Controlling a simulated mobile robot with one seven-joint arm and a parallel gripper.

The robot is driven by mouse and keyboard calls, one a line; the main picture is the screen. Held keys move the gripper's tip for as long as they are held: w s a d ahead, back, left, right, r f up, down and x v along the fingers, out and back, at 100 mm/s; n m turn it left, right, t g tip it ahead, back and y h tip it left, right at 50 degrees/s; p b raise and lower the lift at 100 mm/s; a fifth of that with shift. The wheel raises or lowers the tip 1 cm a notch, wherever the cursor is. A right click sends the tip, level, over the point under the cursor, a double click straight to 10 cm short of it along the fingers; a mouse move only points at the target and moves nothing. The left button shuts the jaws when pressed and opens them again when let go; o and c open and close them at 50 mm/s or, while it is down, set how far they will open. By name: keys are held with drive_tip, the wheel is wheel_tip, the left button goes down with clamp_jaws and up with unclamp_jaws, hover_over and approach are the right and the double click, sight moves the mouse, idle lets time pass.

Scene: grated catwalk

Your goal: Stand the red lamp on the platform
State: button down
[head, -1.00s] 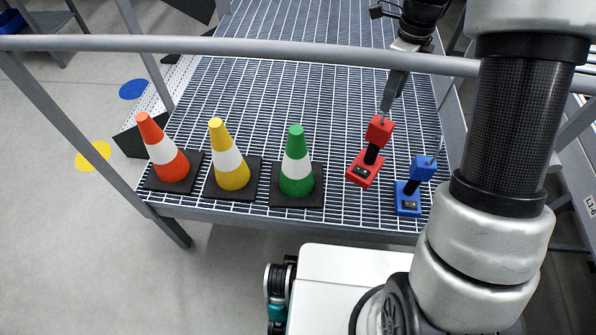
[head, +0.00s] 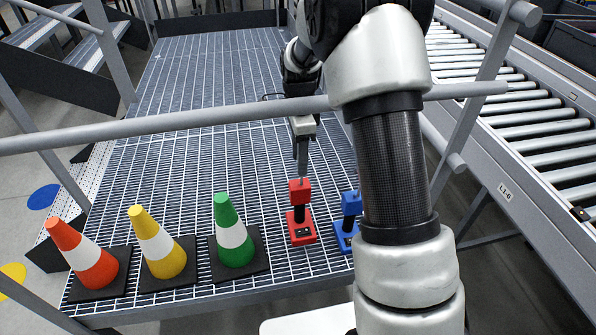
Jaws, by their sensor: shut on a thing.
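The red lamp (head: 301,229) has a red base, a black stem and a red block head. It looks upright over the grated platform (head: 200,170), in its near part. My gripper (head: 301,177) comes down from above, and its fingertips are shut on the top of the lamp's head. I cannot tell whether the base touches the grating or hangs just above it. A similar blue lamp (head: 350,205) stands just to the right, partly hidden behind my arm.
Left of the red lamp stand a green cone (head: 229,213), a yellow cone (head: 171,262) and an orange cone (head: 97,270). A grey rail (head: 170,122) crosses in front of the platform. A roller conveyor (head: 500,100) runs along the right. The grating farther back is clear.

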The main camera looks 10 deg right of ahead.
drive_tip(key=shift+f+b, duration=0.35)
drive_tip(key=shift+f, duration=1.8)
drive_tip(key=c, duration=1)
unclamp_jaws()
drive_tip(key=shift+c, duration=0.2)
wheel_tip(320, 180, up, 12)
drive_tip(key=p, duration=0.2)
drive_tip(key=shift+w+p, duration=0.15)
drive_tip(key=shift+p, duration=0.15)
